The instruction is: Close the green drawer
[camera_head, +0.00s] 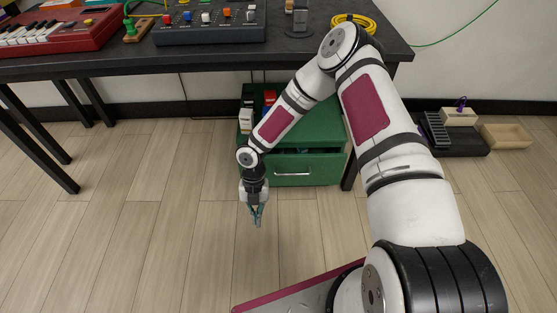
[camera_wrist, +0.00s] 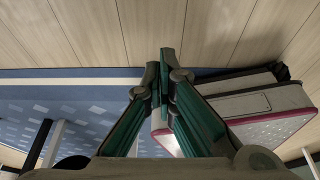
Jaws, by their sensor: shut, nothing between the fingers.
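The green drawer (camera_head: 320,170) is in the green cabinet under the table in the head view. Its front has a silver handle (camera_head: 293,174). A dark gap with small teal items shows above the front, so the drawer stands partly open. My gripper (camera_head: 257,222) points down over the floor, in front of and left of the drawer front, apart from it. Its fingers are shut with nothing between them, and they also show in the wrist view (camera_wrist: 166,85). The drawer is not seen in the wrist view. My forearm hides part of the cabinet top.
The black table (camera_head: 190,60) stands over the cabinet (camera_head: 318,125), with a leg close to its right side. Red and white items (camera_head: 246,115) stand on the cabinet's left part. A dark tray (camera_head: 465,141) and beige box (camera_head: 507,136) lie right.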

